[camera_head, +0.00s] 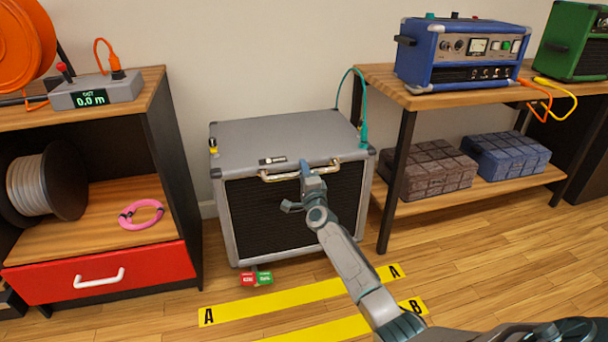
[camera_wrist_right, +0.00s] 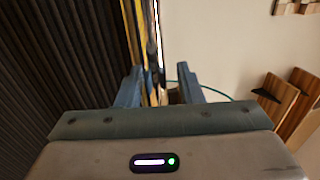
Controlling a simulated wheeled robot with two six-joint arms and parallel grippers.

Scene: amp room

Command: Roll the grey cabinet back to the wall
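The grey cabinet (camera_head: 290,138) stands on the floor between the two benches, upright, with a black ribbed front and a metal handle (camera_head: 275,178) along its upper front edge. My right gripper (camera_head: 298,188) is at the middle of this handle, its fingers apart. In the right wrist view the fingers (camera_wrist_right: 158,88) stand either side of a narrow bar, with the cabinet's dark ribbed front (camera_wrist_right: 60,60) at left. A gap shows beside the bar; contact is unclear. A red and green block (camera_head: 256,278) is at the cabinet's lower front. My left gripper is out of view.
Yellow floor strips A (camera_head: 300,296) and B (camera_head: 345,328) lie in front of the cabinet. A shelf with a red drawer (camera_head: 100,272) stands close at left, a wooden bench (camera_head: 400,95) at right. A teal cable (camera_head: 363,120) runs from the cabinet's top right. The wall (camera_head: 270,50) is behind.

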